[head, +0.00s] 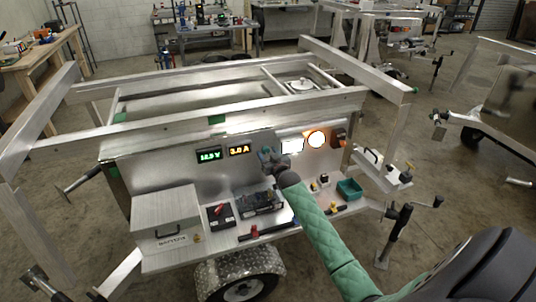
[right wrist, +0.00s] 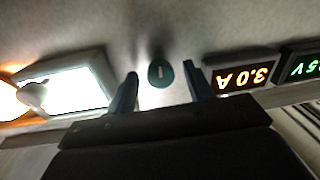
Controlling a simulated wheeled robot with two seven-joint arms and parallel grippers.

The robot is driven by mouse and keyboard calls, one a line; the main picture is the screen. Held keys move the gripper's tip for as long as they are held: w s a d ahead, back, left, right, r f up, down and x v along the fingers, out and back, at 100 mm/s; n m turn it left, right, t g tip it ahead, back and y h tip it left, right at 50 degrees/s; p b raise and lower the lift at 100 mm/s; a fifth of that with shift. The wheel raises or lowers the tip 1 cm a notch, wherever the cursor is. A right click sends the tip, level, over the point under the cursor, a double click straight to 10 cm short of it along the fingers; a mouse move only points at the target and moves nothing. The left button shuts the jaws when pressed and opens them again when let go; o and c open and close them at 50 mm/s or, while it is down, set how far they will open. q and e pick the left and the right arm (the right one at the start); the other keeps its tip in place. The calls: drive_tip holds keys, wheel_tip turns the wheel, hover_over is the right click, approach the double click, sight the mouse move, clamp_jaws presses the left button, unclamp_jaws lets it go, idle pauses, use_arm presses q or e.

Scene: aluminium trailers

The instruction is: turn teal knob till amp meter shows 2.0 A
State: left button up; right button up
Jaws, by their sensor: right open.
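The teal knob (right wrist: 160,73) is on the panel in the right wrist view, with a pale mark on its face. My right gripper (right wrist: 160,88) is open, with one finger on each side of the knob and a visible gap to each. In the head view my right gripper (head: 267,157) is at the panel, right of the meters, and largely covers the knob. The amp meter (head: 240,150) shows 3.0 A in amber digits. It appears upside down in the right wrist view (right wrist: 241,78). My left gripper is not in view.
A green volt meter (head: 209,155) is left of the amp meter. Below, the shelf holds a metal box (head: 166,217), a black meter (head: 220,215) and a green tray (head: 349,190).

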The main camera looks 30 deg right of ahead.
drive_tip(key=c, duration=1)
drive_tip(key=shift+o, duration=0.2)
drive_tip(key=shift+n, duration=0.3)
